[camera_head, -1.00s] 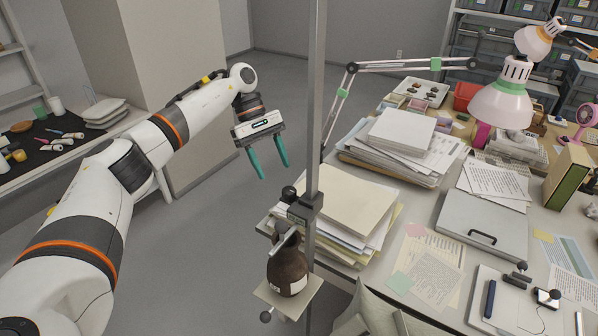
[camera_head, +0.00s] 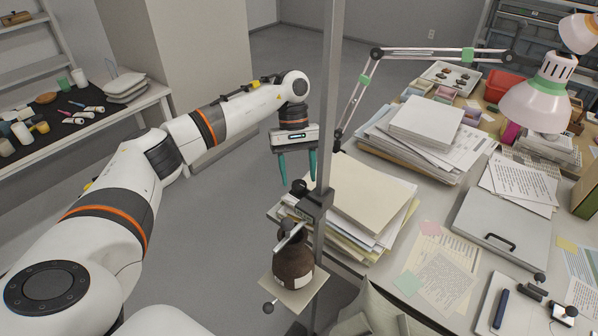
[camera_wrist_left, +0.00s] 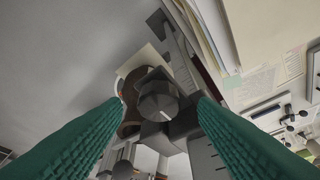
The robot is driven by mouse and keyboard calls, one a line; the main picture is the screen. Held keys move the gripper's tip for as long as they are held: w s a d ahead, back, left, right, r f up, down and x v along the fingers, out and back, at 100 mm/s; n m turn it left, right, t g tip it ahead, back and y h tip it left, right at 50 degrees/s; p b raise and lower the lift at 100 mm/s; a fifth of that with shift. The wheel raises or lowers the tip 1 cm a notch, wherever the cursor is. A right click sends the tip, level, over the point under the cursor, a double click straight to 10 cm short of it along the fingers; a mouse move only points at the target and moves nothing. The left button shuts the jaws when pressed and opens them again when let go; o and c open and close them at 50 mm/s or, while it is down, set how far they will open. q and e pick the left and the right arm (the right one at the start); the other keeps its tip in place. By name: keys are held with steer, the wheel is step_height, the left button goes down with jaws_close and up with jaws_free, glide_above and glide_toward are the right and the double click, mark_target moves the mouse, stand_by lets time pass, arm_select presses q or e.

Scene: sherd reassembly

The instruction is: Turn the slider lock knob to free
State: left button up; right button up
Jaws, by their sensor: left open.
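The slider lock knob (camera_head: 299,187) is a dark round knob on the slider block (camera_head: 315,206), which sits on an upright grey post (camera_head: 333,110). In the left wrist view the knob (camera_wrist_left: 158,103) shows nearly end-on, with a short pale mark on its face. My left gripper (camera_head: 298,180) points down just above the knob, with its green fingers spread. In the left wrist view the knob lies between the fingertips (camera_wrist_left: 160,100), with room on both sides; contact is not visible. My right gripper is not in view.
A brown bottle (camera_head: 293,258) stands on a small plate (camera_head: 310,292) below the slider. Paper stacks (camera_head: 375,195) lie close to the right of the post on the desk. A lamp arm (camera_head: 430,54) reaches behind it. Open floor (camera_head: 215,225) lies to the left.

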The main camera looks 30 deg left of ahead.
arm_select(q)
steer(key=shift+s+d+f, duration=0.15)
steer(key=shift+f, duration=0.2)
steer(key=shift+s+d+f, duration=0.1)
steer(key=shift+f, duration=0.3)
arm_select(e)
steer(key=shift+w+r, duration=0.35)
arm_select(q)
steer(key=shift+c, duration=0.5)
